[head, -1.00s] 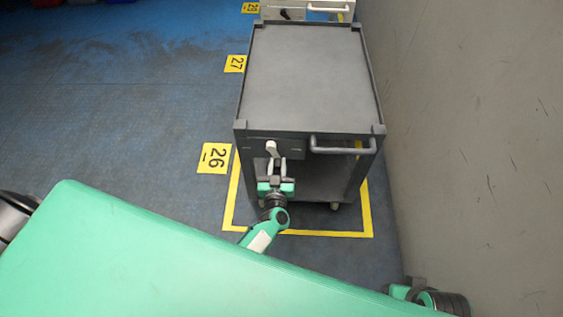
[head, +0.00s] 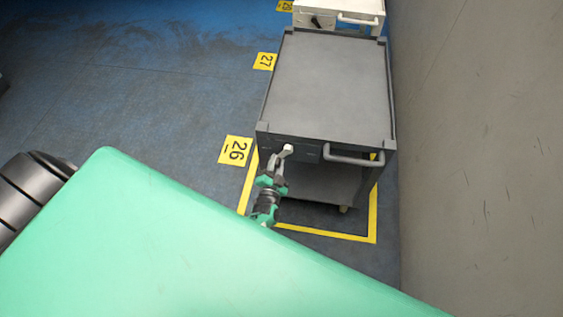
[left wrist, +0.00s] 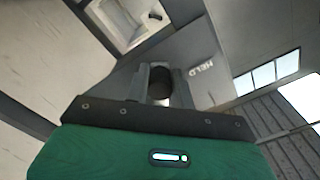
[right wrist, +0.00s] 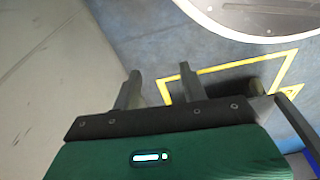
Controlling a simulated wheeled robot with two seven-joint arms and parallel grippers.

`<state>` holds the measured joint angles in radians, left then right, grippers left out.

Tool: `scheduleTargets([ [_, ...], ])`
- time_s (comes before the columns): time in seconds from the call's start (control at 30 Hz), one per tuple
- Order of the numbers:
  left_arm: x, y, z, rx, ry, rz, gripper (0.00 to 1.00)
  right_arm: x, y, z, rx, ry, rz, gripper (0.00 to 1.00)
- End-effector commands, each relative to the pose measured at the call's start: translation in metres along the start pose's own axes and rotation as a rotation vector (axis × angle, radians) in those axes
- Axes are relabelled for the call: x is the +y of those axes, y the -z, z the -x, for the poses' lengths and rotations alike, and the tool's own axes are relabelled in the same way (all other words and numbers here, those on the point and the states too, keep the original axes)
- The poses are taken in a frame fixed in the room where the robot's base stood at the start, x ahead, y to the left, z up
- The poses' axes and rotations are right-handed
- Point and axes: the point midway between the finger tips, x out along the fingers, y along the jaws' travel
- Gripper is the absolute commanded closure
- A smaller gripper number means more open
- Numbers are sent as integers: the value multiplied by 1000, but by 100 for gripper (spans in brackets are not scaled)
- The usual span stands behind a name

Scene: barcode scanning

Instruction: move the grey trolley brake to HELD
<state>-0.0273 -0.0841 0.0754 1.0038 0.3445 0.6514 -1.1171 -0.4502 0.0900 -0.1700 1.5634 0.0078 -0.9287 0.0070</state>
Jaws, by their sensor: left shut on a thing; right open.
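The grey trolley (head: 330,90) stands on the floor by the wall. Its brake lever (head: 287,149) shows as a small pale part on the front panel, left of the trolley's handle. My left gripper (head: 281,160) is at that panel, shut on the brake lever from below and left. In the left wrist view, my left gripper (left wrist: 161,84) has a dark round end between its fingers, and the word HELD (left wrist: 200,68) is on the panel beside them. The fingers hide much of the lever, so its exact setting cannot be told. My right gripper (right wrist: 157,80) is open and empty.
A white trolley (head: 338,14) stands behind the grey one. A scuffed wall (head: 480,130) runs close along the right. Yellow floor lines (head: 330,236) frame the grey trolley, with sign 26 (head: 235,150) at its left. The blue floor left of it is clear.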

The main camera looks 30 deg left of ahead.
Motion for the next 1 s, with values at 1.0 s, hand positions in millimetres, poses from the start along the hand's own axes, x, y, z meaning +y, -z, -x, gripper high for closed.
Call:
scheduleTargets([
  [1.0, -22, -10, 1, -9, 3, -279, 100, 7, -39, -43, -8, -9, 10, 57],
])
